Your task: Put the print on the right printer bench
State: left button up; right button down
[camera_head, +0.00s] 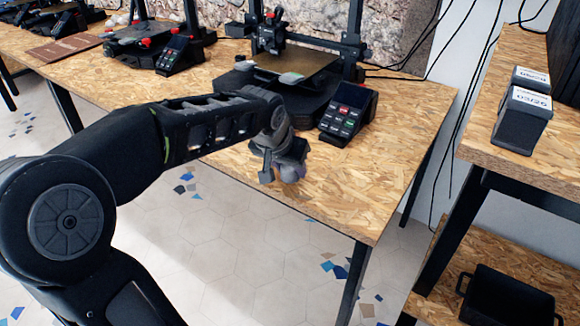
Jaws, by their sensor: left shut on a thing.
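My left arm reaches in from the left, and my left gripper (279,171) points down over the front edge of the wooden printer bench (375,185). It is shut on a small greyish-purple print (292,173), mostly hidden by the fingers. I cannot tell whether the print touches the bench top. The right-hand printer (318,62) stands on the bench behind the gripper, with its control box (347,114) just right of the gripper. My right gripper is not in view.
The bench top right of the control box is clear. Another printer (155,35) and a brown plate (62,48) stand to the left. A separate shelf at right holds small dark labelled boxes (522,122), with a black bin (505,297) below.

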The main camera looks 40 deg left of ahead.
pick_arm(q)
jog(key=shift+f, duration=0.1)
jog(key=shift+f, duration=0.15)
jog(key=o, duration=1.3)
jog(key=shift+o, duration=0.2)
jog(key=shift+r, duration=0.45)
jog(key=p+v, duration=0.2)
jog(key=v, duration=0.9)
jog(key=shift+s+r, duration=0.2)
jog(key=shift+s, duration=0.1)
